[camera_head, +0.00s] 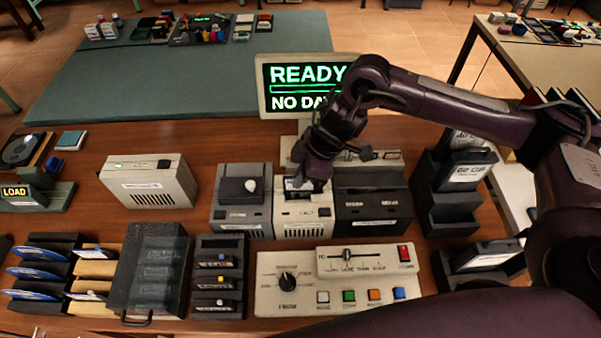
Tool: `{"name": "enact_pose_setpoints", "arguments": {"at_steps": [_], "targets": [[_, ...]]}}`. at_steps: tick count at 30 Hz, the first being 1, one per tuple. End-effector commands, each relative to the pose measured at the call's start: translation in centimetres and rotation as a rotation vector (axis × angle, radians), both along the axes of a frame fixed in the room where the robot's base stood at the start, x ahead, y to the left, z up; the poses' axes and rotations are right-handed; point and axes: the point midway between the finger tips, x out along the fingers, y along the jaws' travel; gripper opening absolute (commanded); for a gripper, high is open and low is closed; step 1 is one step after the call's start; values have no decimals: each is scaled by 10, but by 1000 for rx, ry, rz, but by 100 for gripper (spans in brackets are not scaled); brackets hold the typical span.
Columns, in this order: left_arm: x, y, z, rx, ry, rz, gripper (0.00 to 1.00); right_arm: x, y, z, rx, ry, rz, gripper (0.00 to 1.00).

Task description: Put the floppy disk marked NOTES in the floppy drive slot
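My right gripper (303,180) points down at the top of the pale middle drive unit (303,229), between two dark units. A small dark piece with a light patch (298,184) shows at the fingertips, at the top of this unit. I cannot tell whether it is a floppy disk or part of the drive, nor whether the fingers are shut on it. No label reading NOTES is legible. A lidded smoky box (150,268) stands at the front left; its contents are unclear. My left gripper is not in view.
A dark unit with a knob (241,214) and another dark unit (373,205) flank the middle drive. A control panel (270,297) lies in front. A screen (283,88) reading READY stands behind. A dark rack (219,258) and a beige box (150,183) are left.

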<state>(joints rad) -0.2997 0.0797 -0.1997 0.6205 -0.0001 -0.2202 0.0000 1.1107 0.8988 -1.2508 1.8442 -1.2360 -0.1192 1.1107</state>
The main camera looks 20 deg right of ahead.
Motion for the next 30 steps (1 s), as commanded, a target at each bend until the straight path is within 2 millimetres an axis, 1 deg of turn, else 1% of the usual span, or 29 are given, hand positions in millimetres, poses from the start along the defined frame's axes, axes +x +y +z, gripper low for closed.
{"name": "enact_pose_setpoints", "arguments": {"at_steps": [1, 21, 30], "targets": [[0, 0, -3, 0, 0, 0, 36, 0, 0, -4, 0, 0, 0, 0], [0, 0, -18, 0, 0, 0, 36, 0, 0, -34, 1, 0, -1, 0], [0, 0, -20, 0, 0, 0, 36, 0, 0, -37, 1, -1, 0, 0]]}}
